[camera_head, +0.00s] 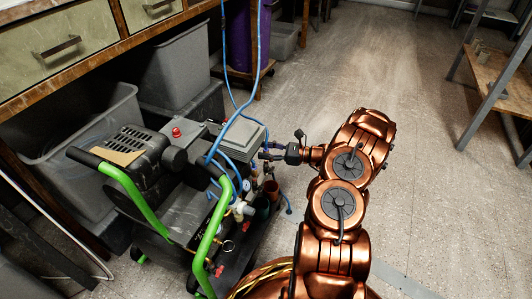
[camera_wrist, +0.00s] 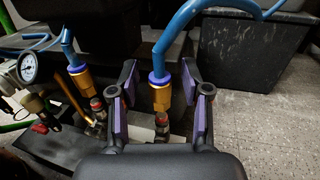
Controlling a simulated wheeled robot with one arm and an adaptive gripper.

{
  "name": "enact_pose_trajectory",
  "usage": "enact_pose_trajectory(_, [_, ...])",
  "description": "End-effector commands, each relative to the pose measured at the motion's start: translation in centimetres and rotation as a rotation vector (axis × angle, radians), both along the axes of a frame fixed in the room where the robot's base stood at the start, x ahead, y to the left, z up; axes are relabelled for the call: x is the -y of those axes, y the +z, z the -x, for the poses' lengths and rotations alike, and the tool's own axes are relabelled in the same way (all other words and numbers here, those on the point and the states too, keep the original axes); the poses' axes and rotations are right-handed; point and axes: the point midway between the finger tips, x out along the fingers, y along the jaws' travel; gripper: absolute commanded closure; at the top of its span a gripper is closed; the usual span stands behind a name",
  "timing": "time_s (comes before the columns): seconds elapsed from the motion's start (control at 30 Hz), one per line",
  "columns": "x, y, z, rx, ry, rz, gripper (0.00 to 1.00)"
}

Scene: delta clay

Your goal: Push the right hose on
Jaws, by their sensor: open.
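The right hose (camera_wrist: 178,34) is blue and ends in a purple collar and a brass connector (camera_wrist: 161,97). In the wrist view this connector stands upright above a metal fitting with a red ring (camera_wrist: 162,118); I cannot tell how far it is seated. My gripper (camera_wrist: 160,78) is open, with one purple-padded finger on each side of the connector and visible gaps on both sides. The left hose (camera_wrist: 68,42) has a similar brass connector (camera_wrist: 83,82) outside my left finger. In the head view my gripper (camera_head: 266,150) is at the machine's right side; the connector is hard to make out there.
The black machine (camera_head: 140,147) has green handles (camera_head: 125,187) and a pressure gauge (camera_wrist: 28,68). Grey bins (camera_head: 185,68) stand behind and left, under the drawer bench (camera_head: 130,35). Blue hoses rise near my gripper. The floor (camera_head: 430,150) to the right is open.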

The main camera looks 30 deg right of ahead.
Motion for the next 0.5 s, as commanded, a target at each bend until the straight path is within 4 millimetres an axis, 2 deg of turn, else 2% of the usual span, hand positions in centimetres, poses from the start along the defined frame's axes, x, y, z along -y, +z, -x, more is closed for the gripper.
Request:
enact_pose_trajectory(0.27, [-0.12,0.00,-0.10,-0.001,0.000,-0.001,0.53])
enact_pose_trajectory(0.5, [-0.12,-0.02,-0.09,-0.001,0.000,-0.001,0.78])
